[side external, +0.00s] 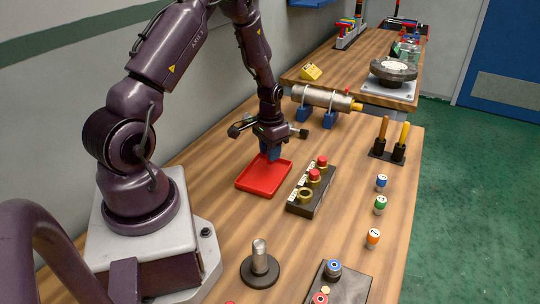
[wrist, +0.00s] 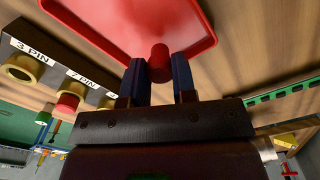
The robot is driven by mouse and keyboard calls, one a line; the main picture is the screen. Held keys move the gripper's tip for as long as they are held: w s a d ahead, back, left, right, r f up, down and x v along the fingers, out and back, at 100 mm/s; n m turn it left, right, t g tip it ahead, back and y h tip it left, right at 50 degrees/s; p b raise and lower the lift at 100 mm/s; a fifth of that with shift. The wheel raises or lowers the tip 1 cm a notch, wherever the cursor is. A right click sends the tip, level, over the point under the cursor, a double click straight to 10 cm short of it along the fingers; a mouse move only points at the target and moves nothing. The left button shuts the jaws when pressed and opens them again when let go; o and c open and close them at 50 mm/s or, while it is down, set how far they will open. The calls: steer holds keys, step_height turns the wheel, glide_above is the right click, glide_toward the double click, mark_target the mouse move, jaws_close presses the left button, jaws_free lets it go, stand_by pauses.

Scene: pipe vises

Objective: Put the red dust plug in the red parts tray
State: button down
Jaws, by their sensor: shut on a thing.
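The red parts tray (side external: 258,182) lies flat on the wooden bench; it also fills the top middle of the wrist view (wrist: 105,22). My gripper (side external: 271,156) points down over the far right part of the tray. In the wrist view, its two blue fingers (wrist: 158,68) are shut on a red dust plug (wrist: 159,58), a short red cylinder, seen against the tray. The fingers hide the plug in the side view. I cannot tell whether the plug touches the tray floor.
A dark socket block (side external: 296,207) stands just right of the tray, with an empty brass socket (side external: 305,195) and red plugs on the others. A metal cylinder on blue vises (side external: 325,98) lies behind. A metal post (side external: 259,258) stands in front.

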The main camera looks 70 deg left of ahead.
steer(key=shift+f, duration=0.85)
steer(key=shift+f, duration=0.15)
steer(key=c, duration=0.9)
jaws_free()
steer(key=w+d+r+t, duration=0.1)
steer(key=d+r, duration=0.2)
steer(key=r, duration=0.7)
steer(key=d+r, duration=0.3)
steer(key=r, duration=0.7)
steer(key=s+d+r+m+t, duration=0.1)
steer(key=s+d+r, duration=0.3)
steer(key=d, duration=0.1)
steer(key=s+d+r+m+t, duration=0.1)
steer(key=s+d+r+t, duration=0.1)
steer(key=s+d+r, duration=0.2)
steer(key=s+d+r+m+t, duration=0.1)
steer(key=s+d+r, duration=0.3)
steer(key=d, duration=0.4)
steer(key=shift+d+r+t, duration=0.15)
steer(key=shift+r+t, duration=0.1)
steer(key=shift+t, duration=0.05)
